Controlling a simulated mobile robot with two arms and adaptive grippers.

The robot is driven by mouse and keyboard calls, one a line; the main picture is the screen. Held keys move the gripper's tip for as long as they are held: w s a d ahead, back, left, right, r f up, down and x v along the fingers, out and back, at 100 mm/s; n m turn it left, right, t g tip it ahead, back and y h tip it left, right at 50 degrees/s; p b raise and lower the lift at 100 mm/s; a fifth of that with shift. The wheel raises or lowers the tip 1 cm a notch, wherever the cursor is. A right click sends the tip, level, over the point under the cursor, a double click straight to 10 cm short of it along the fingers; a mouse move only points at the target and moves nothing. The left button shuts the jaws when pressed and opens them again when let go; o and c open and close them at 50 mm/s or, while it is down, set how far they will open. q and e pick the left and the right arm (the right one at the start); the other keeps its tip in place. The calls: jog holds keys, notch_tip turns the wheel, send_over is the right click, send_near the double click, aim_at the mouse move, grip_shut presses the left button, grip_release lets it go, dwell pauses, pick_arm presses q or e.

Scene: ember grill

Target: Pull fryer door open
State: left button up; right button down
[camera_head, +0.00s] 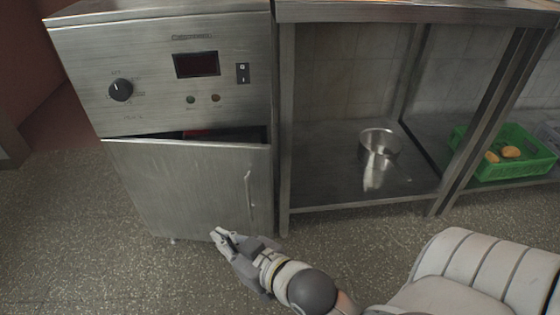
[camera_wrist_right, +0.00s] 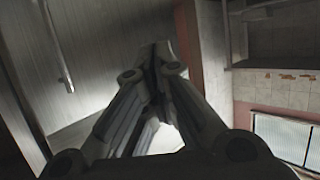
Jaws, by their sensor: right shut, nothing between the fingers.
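The fryer door (camera_head: 185,185) is a brushed steel panel on the front of the steel fryer (camera_head: 140,60). It stands slightly ajar, with a dark gap along its top edge. Its vertical bar handle (camera_head: 249,190) is near the door's right edge. My right gripper (camera_head: 217,235) is in front of the door's lower part, below and left of the handle. In the wrist view its fingers (camera_wrist_right: 160,50) meet, shut and empty. The handle (camera_wrist_right: 56,45) shows there at the upper left, apart from the fingers, beside the door surface (camera_wrist_right: 115,60). My left gripper is not in view.
A steel table with a lower shelf (camera_head: 320,185) stands right of the fryer. A metal pot (camera_head: 379,143) and a green crate (camera_head: 515,165) with orange-yellow items are on the lower level. The speckled floor (camera_head: 70,240) left of the door is clear.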

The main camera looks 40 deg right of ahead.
jog(key=s+d+f+m+g, duration=0.1)
jog(key=s+d+f+g, duration=0.1)
jog(key=s+f+g, duration=0.65)
jog(key=s+d+f+g, duration=0.3)
jog(key=s+f, duration=0.2)
jog(key=f, duration=0.6)
jog(key=w+d+r+m+t+y, duration=0.5)
jog(key=w+d+m+y, duration=0.15)
jog(key=w+d, duration=0.35)
jog(key=w+d+r+m+t, duration=0.35)
jog(key=w+d+r, duration=0.2)
jog(key=d, duration=0.25)
jog(key=w+d+r+m+t, duration=0.3)
jog(key=w+d+r+t, duration=0.2)
jog(key=d+r, duration=0.25)
jog(key=b+x, duration=0.1)
jog(key=x, duration=0.2)
jog(key=b+x, duration=0.1)
jog(key=x, duration=0.2)
jog(key=b+x, duration=0.1)
jog(key=x, duration=0.2)
jog(key=shift+f, duration=0.4)
